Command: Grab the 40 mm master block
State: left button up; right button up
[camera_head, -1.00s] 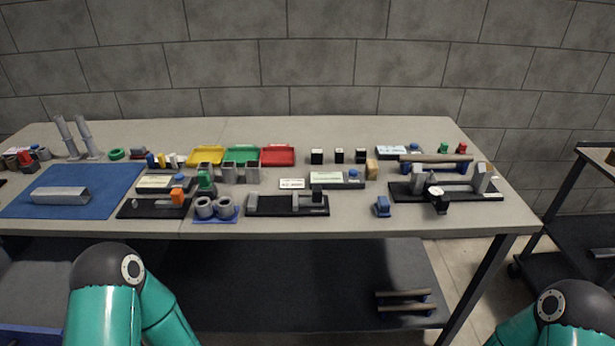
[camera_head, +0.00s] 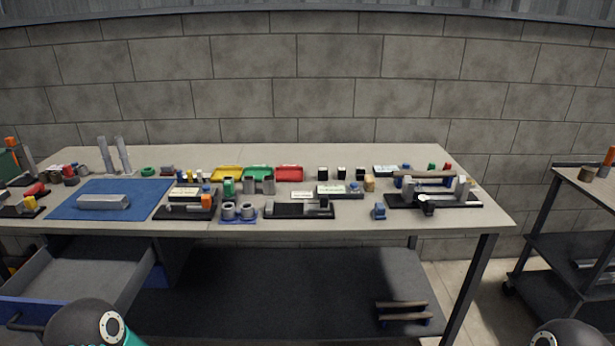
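Three small dark blocks with pale tops stand in a row near the back of the table: a left one (camera_head: 323,173), a middle one (camera_head: 342,173) and a right one (camera_head: 361,173). They may be the master blocks, but any marks are too small to read, so I cannot tell which is 40 mm. Nothing touches them. Neither of my grippers is in view; only upper parts of my arms show at the bottom left and bottom right edges.
Yellow (camera_head: 226,174), green (camera_head: 258,173) and red (camera_head: 289,173) trays sit left of the blocks. A black fixture (camera_head: 280,211) lies in front; a tan block (camera_head: 369,183) is close right. An open drawer (camera_head: 85,275) juts out at lower left.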

aim_at(322, 171)
jog(key=u, duration=0.7)
jog(key=i, duration=1)
jog(key=u, duration=0.05)
